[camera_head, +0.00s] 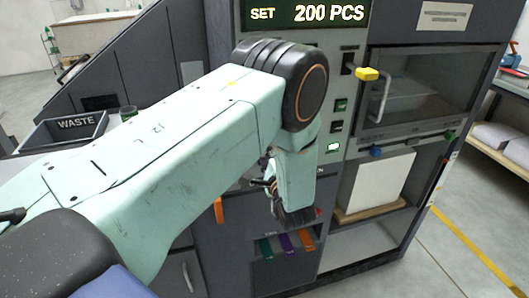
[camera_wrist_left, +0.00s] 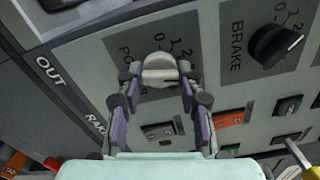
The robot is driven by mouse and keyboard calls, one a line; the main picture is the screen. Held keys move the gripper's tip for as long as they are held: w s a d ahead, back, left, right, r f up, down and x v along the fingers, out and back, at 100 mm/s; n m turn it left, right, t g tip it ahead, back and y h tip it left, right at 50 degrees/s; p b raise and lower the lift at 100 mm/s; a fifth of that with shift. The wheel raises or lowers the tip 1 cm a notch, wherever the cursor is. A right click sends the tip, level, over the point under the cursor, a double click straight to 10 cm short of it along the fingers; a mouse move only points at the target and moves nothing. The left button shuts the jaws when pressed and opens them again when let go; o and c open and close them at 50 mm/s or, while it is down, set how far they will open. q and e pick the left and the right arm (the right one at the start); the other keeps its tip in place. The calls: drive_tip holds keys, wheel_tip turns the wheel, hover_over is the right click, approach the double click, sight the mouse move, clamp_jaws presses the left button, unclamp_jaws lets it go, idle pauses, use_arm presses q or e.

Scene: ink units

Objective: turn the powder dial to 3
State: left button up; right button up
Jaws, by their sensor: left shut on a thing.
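The powder dial (camera_wrist_left: 160,68) is a pale grey knob on the grey panel, in the upper middle of the left wrist view. Its label and number scale are partly hidden by my gripper, and I cannot tell exactly which number it points to. My left gripper (camera_wrist_left: 159,82) has one finger on each side of the dial and is shut on it. In the head view my left arm comes in from the left and hides the dial; only part of the hand (camera_head: 292,190) shows. My right gripper is in neither view.
A black brake dial (camera_wrist_left: 270,45) sits right of the powder dial. An orange rocker switch (camera_wrist_left: 229,118) and a yellow-ended lever (camera_wrist_left: 300,155) are lower right. In the head view, a yellow-tipped handle (camera_head: 367,74), a display (camera_head: 305,14) and a waste tray (camera_head: 62,142) surround the arm.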

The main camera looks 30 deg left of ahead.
use_arm(q)
drive_tip(key=shift+d+f, duration=0.15)
drive_tip(key=o, duration=1.2)
drive_tip(key=shift+d, duration=0.1)
drive_tip(key=shift+v, duration=3.65)
drive_tip(key=shift+s, duration=0.1)
